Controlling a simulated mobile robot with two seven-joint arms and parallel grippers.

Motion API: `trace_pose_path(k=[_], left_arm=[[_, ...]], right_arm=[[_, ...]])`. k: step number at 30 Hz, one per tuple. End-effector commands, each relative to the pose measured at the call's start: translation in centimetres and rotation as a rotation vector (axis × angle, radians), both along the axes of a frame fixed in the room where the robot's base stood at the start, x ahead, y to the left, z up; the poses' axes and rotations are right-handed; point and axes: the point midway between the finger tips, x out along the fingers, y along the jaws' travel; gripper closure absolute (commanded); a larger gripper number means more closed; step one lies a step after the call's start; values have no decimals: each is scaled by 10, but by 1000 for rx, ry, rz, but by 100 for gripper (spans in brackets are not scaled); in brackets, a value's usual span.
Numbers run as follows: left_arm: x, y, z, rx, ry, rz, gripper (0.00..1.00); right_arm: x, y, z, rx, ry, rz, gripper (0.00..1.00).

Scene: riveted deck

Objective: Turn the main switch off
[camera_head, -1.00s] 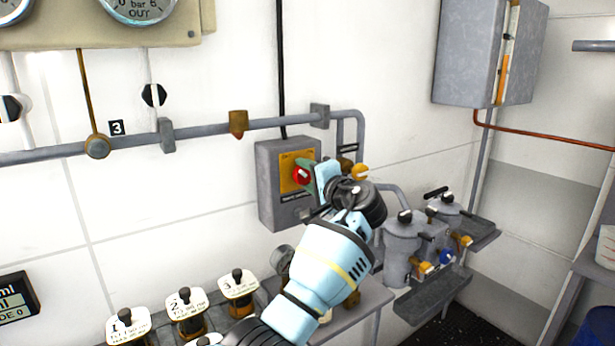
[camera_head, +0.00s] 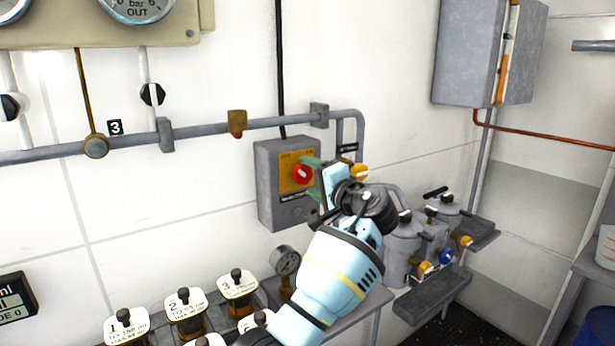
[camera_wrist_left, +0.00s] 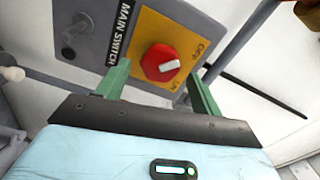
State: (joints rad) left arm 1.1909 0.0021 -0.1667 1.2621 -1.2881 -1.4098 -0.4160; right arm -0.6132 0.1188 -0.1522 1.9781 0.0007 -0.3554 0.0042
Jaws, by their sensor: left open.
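The main switch is a red round knob (camera_head: 302,174) with a white pointer bar, on a yellow plate of a grey wall box (camera_head: 270,195). In the left wrist view the knob (camera_wrist_left: 160,63) shows between and beyond my green fingertips, apart from them. Its white bar points to the picture's right, towards the side with the OFF and ON lettering; I cannot tell exactly which mark it meets. My left gripper (camera_head: 313,176) is open and empty, just right of the knob in the head view. It also shows in the left wrist view (camera_wrist_left: 158,82). My right gripper is not in view.
A grey pipe (camera_head: 200,130) runs along the wall above the box and bends down at its right. A pressure gauge (camera_head: 286,260) and several labelled valves (camera_head: 184,300) stand below. Grey canisters (camera_head: 402,245) stand right of my arm.

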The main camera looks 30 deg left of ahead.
Motion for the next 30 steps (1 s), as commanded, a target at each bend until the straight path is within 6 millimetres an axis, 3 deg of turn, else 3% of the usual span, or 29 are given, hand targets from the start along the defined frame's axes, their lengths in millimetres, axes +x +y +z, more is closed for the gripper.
trace_pose_path(k=[3, 10, 30], left_arm=[[-7, -20, -3, -2, 2, -4, 34], [-17, -42, -2, -1, 0, -1, 34], [-19, -46, -1, -1, 0, 0, 34]], right_arm=[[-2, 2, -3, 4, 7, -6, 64], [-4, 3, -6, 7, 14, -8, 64], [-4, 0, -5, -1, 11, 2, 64]])
